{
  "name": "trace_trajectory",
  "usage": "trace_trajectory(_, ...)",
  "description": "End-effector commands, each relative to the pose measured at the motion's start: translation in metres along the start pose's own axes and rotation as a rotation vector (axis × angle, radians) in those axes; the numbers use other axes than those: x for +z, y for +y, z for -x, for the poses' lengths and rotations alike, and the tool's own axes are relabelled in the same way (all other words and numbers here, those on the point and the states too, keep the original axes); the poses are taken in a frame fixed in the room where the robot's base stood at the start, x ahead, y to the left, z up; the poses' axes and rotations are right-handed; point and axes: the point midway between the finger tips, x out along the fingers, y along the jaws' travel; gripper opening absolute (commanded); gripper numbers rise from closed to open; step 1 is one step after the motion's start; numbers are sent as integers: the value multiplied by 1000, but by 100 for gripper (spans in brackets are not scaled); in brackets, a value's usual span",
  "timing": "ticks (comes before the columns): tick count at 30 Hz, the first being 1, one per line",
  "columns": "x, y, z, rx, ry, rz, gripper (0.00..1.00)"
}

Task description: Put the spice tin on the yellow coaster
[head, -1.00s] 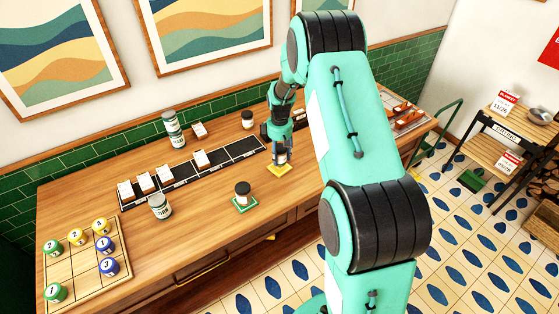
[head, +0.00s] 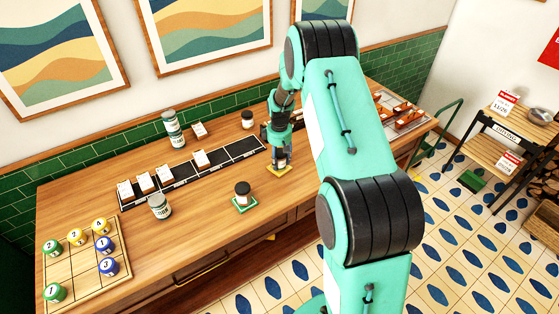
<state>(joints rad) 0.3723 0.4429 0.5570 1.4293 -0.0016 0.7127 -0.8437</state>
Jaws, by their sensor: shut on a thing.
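The yellow coaster (head: 279,172) lies on the wooden counter, near its front edge. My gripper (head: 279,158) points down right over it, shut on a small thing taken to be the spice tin. The fingers hide most of that thing, so its label is not readable. Its lower end is at or just above the coaster; I cannot tell whether it touches.
A dark-lidded jar (head: 242,189) stands on a green coaster (head: 245,207) to the left. A grey tin (head: 160,206) stands farther left, near a black divided tray (head: 235,150). Stacked tins (head: 172,127) and another dark-lidded jar (head: 247,119) stand behind. A game board (head: 84,281) lies far left.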

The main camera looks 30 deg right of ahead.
Motion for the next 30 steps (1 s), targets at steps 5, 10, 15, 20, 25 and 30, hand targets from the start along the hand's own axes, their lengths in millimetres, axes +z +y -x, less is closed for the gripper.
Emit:
trace_trajectory(5,0,0,1,1,1,0,15)
trace_trajectory(10,0,0,-2,0,0,0,15)
trace_trajectory(15,0,0,-2,0,0,0,64)
trace_trajectory(20,0,0,-2,0,0,0,64)
trace_trajectory(25,0,0,0,0,0,0,64)
trace_trajectory(30,0,0,11,1,1,0,64)
